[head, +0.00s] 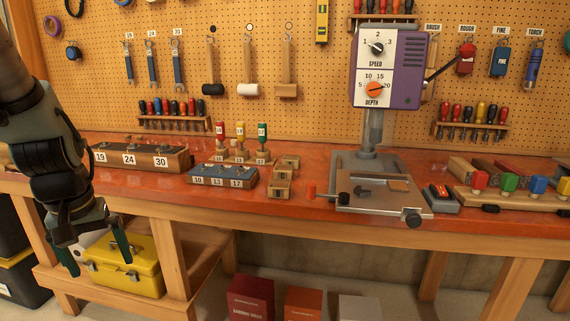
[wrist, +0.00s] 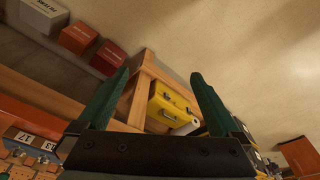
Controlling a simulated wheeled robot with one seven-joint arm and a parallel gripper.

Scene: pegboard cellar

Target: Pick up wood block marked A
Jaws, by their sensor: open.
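Several small wood blocks (head: 280,187) stand in a short row on the red workbench (head: 240,203), between the blue-topped tray and the drill press. Their markings are too small to read, so I cannot tell which is A. My gripper (head: 97,255) hangs at the left, in front of the bench and below its top, far from the blocks. Its green fingers are spread and empty. In the wrist view my gripper (wrist: 161,76) shows the same open fingers, with the yellow toolbox beyond them.
A blue-topped tray (head: 222,175), a numbered wood holder (head: 130,158) and upright screwdrivers (head: 240,140) stand left of the blocks. A purple drill press (head: 385,75) with a grey base stands right. A yellow toolbox (head: 125,265) sits on the lower shelf. Boxes (head: 250,297) stand below.

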